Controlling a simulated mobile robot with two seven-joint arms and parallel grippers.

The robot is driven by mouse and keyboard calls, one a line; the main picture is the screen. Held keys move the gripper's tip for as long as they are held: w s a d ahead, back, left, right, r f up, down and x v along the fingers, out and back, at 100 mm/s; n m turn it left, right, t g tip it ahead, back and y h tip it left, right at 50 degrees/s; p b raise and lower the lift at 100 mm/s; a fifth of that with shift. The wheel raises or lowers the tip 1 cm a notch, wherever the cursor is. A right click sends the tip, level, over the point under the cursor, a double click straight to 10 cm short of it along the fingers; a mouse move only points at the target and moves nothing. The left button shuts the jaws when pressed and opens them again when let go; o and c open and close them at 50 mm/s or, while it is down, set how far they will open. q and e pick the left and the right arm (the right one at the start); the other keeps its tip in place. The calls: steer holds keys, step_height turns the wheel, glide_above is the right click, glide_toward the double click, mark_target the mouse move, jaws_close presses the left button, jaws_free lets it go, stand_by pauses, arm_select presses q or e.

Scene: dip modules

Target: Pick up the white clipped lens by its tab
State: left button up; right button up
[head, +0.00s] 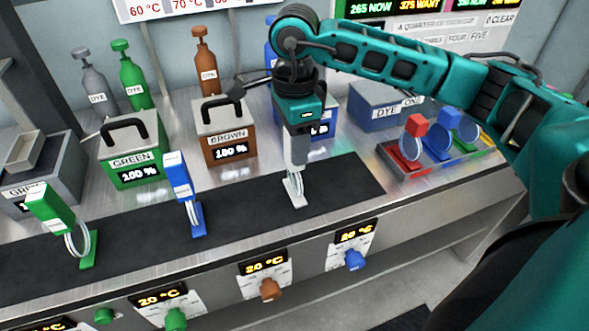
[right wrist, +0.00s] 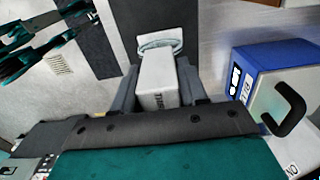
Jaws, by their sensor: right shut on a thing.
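The white clipped lens (head: 294,188) is upright over the dark mat, its ring and foot showing below my gripper. My right gripper (head: 296,146) comes down from above and is shut on its white tab. In the right wrist view the tab (right wrist: 158,85) sits between the two dark fingers, with the pale lens ring (right wrist: 160,44) beyond. The fingers hide part of the tab. I cannot tell if the foot touches the mat. My left gripper does not show in the head view.
On the mat (head: 130,218) stand a blue clipped lens (head: 179,178) and a green one (head: 52,207) to the left. Behind are green (head: 135,175), brown (head: 229,158) and blue (head: 325,130) boxes with handles. A tray (head: 455,160) with several coloured lenses is right.

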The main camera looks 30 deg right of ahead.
steer(key=shift+c, duration=0.6)
steer(key=shift+r, duration=0.1)
